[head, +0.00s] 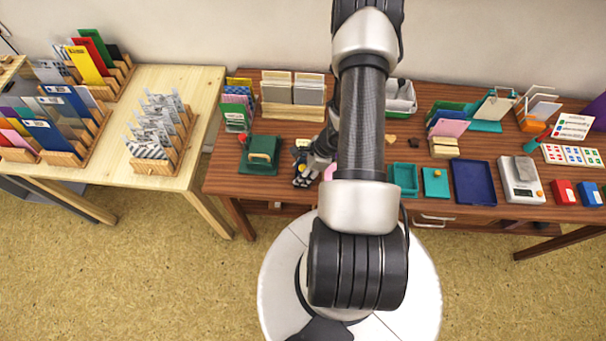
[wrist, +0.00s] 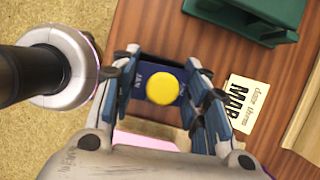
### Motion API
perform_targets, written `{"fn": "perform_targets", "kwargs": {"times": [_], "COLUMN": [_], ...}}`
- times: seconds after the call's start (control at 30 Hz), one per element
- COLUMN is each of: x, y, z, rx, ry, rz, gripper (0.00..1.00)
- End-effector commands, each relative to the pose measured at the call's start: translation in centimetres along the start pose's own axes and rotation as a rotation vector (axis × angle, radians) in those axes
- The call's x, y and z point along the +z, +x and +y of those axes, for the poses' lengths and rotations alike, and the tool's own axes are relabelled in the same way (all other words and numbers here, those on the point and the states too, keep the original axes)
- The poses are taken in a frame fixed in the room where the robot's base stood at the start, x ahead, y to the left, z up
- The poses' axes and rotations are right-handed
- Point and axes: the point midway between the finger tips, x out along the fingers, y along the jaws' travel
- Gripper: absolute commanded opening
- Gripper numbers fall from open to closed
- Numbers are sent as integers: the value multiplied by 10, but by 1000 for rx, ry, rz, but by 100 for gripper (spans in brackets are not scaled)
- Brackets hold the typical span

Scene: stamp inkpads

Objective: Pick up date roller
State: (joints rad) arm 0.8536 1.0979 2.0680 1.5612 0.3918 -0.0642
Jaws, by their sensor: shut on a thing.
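The date roller (wrist: 162,88) shows in the wrist view as a dark blue block with a round yellow knob on top and small white lettering at its left side. My gripper (wrist: 165,100) has its fingers on both sides of it and is shut on it. In the head view my gripper (head: 303,172) is over the front edge of the brown table, left of my arm. A bit of yellow shows there, but the roller is mostly hidden by the fingers. I cannot tell whether the roller touches the table.
A card printed "MAR" (wrist: 240,105) lies right of the fingers. A green block (head: 259,156) with a wooden handle stands left of my gripper. A pink item (head: 329,173) lies close on the right. Teal trays (head: 404,193) and a navy tray (head: 474,199) are farther right.

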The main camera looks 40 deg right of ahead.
Motion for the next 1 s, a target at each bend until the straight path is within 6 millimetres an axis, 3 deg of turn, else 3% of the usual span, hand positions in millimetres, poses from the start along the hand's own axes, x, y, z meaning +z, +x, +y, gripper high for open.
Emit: {"fn": "perform_targets", "kwargs": {"times": [0.37, 0.57, 0.77, 1.0], "x": [1, 8, 25, 53], "y": [-2, -18, -60, -127], "z": [0, -1, -2, -2], "rx": [0, -2, -4, -4], "ry": [0, -1, -4, -3], "rz": [0, 0, 0, 0], "gripper": [8, 8, 8, 8]}}
